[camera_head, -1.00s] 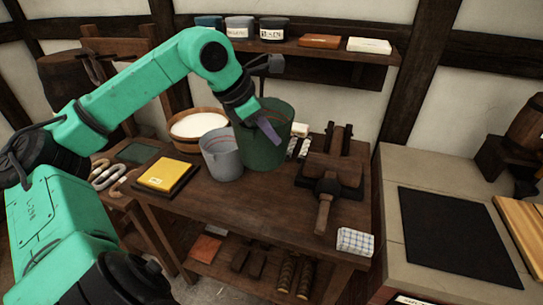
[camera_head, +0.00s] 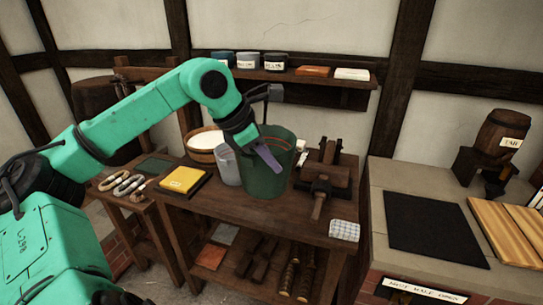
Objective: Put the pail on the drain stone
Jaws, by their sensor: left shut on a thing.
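A dark green pail (camera_head: 264,182) is over the middle of the wooden bench. I cannot tell whether its base touches the bench top. My left gripper (camera_head: 268,156) is shut on the pail's near rim, with one finger showing on the outside wall. A grey pail (camera_head: 227,170) stands just left of the green one and is partly hidden by it. No thing is plainly marked as the drain stone; a grey stone counter (camera_head: 378,222) with a black slab (camera_head: 435,228) is at the right. My right gripper is not in view.
A wooden mallet (camera_head: 319,199), a vise-like wooden tool and a checked cloth (camera_head: 344,230) lie right of the pail. A white-filled tub (camera_head: 203,142) and yellow book (camera_head: 184,179) are left. A shelf (camera_head: 300,78) hangs behind. Slatted boards (camera_head: 510,222) and a keg are far right.

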